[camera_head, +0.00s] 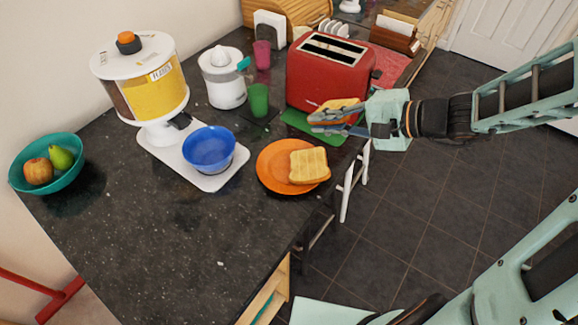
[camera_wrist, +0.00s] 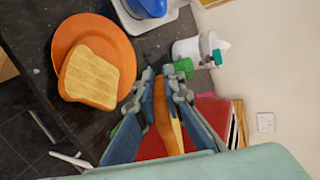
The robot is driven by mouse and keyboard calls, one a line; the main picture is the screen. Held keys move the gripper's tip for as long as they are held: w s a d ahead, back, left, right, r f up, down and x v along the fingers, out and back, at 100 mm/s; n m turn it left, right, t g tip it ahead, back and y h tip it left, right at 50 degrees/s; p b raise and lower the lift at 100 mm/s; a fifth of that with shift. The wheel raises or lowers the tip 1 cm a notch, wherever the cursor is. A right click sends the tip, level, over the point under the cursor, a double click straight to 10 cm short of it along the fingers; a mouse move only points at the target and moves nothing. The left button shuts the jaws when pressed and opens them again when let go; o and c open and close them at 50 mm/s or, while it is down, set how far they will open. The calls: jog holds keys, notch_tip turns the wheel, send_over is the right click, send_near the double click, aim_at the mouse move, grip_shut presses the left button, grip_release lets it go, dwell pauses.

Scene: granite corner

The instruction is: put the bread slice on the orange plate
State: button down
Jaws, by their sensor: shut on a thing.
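A toasted bread slice (camera_head: 309,165) lies on the orange plate (camera_head: 268,180), towards its right side; in the wrist view this slice (camera_wrist: 98,77) covers the lower part of the plate (camera_wrist: 72,35). My gripper (camera_head: 322,119) is shut on a second bread slice (camera_head: 340,105), in front of the red toaster (camera_head: 330,75) and above the counter's right edge. In the wrist view the held slice (camera_wrist: 164,108) stands edge-on between the two fingers of my gripper (camera_wrist: 162,80). Part of the held slice is hidden by the fingers.
A green mat (camera_head: 300,122) lies under the toaster. A blue bowl (camera_head: 208,148) on a white dispenser base stands left of the plate. Green and pink cups and a white juicer (camera_head: 223,80) stand behind. The front counter (camera_head: 190,245) is clear.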

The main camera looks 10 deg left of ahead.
jog(key=s+a+n+g, duration=0.4)
jog(key=s+a+n, duration=0.2)
jog(key=s+a, duration=0.1)
jog(key=b, duration=0.9)
send_over(285, 183)
notch_tip(285, 183, down, 10)
jog(key=shift+r, duration=0.1)
jog(key=c, duration=2.2)
grip_release()
jog(key=p+v, duration=0.4)
jog(key=v, duration=0.3)
jog(key=shift+w+d+r, duration=0.1)
jog(key=shift+d+p, duration=0.3)
jog(key=shift+d, duration=0.1)
